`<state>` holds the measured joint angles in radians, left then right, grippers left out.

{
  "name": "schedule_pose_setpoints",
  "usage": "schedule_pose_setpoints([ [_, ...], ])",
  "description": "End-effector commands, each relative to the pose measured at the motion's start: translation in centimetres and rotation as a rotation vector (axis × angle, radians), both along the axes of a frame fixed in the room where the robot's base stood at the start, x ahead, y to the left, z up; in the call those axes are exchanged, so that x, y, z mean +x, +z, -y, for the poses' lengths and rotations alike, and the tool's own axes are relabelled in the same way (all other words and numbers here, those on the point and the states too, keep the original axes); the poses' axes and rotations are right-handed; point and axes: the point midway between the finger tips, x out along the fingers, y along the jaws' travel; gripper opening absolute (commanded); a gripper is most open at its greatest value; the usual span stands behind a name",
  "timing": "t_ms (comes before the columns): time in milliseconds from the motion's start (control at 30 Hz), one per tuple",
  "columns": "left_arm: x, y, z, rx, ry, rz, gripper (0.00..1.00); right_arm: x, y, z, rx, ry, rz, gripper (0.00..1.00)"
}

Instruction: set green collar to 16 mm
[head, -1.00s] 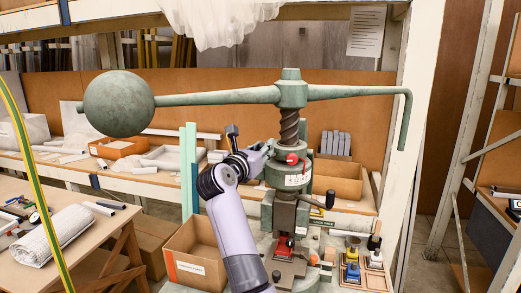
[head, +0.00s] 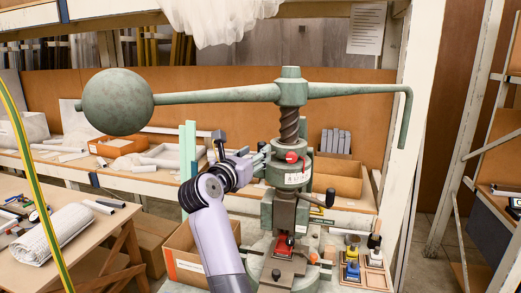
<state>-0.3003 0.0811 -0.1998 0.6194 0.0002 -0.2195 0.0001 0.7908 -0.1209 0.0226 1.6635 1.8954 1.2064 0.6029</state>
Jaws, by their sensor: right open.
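The grey-green fly press (head: 292,205) stands in the middle, with a brown threaded screw (head: 289,126) rising to the arm hub. A green collar-like part (head: 283,147) sits at the foot of the screw, just above the white label, with a red knob (head: 292,157) at its front. I cannot read any millimetre scale from here. My right gripper (head: 263,158) is open at the left side of this part, close to it; whether it touches cannot be told. My left gripper is out of view.
The press arm (head: 345,91) with its big ball (head: 118,102) spans above my gripper. A black-knobbed lever (head: 330,197) sticks out to the right. A red block (head: 284,243) sits under the ram. Cardboard box (head: 185,262) at left; small coloured blocks (head: 352,272) at right.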

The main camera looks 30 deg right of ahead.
Motion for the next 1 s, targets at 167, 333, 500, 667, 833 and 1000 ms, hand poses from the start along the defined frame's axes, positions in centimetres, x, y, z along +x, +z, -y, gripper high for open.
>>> schedule_pose_setpoints([
  [167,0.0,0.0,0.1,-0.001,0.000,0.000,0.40,-2.0,-0.1,-3.3,0.004,0.002,0.000,0.41],
  [333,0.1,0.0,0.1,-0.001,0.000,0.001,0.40,-3.1,-0.1,-5.1,0.002,0.001,-0.001,0.41],
  [500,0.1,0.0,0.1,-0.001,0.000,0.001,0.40,-3.6,0.0,-5.8,0.000,-0.001,-0.001,0.41],
  [667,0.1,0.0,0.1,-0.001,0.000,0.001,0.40,-3.6,0.0,-5.8,-0.001,-0.001,-0.001,0.41],
  [833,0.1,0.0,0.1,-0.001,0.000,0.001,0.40,-3.6,0.0,-5.7,-0.001,-0.001,-0.001,0.41],
  [1000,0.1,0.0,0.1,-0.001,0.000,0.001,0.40,-3.6,0.0,-5.7,-0.010,-0.002,-0.001,0.41],
])
